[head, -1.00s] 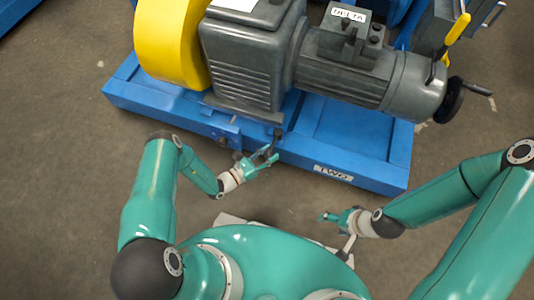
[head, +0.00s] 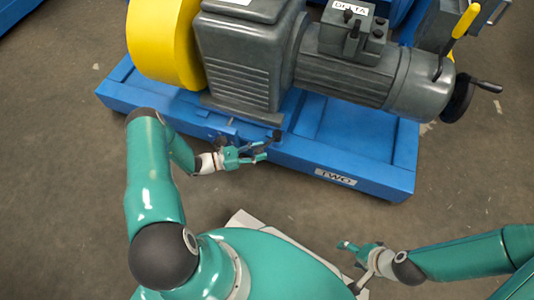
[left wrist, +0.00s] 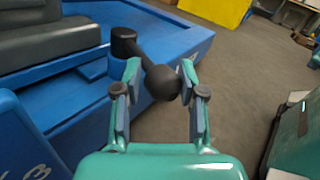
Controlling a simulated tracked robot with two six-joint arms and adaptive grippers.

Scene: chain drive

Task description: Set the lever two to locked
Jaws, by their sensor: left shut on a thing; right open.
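Lever two is a short black lever with a ball knob at the front edge of the blue base, left of the TWO label (head: 336,177). In the left wrist view its knob (left wrist: 162,84) sits between my fingers, and its rod runs up-left to a black pivot (left wrist: 123,44). My left gripper (head: 262,150) is shut on the knob; it also shows in the left wrist view (left wrist: 160,70). In the head view the fingers partly hide the lever. My right gripper (head: 347,246) is open and empty, low over the floor, away from the base.
The blue base (head: 365,160) carries a grey gearbox (head: 240,60), a motor (head: 345,75), a yellow guard (head: 160,45) and a black handwheel (head: 458,98). A yellow-handled lever (head: 466,20) stands at the upper right. The floor (head: 440,200) before the base is clear.

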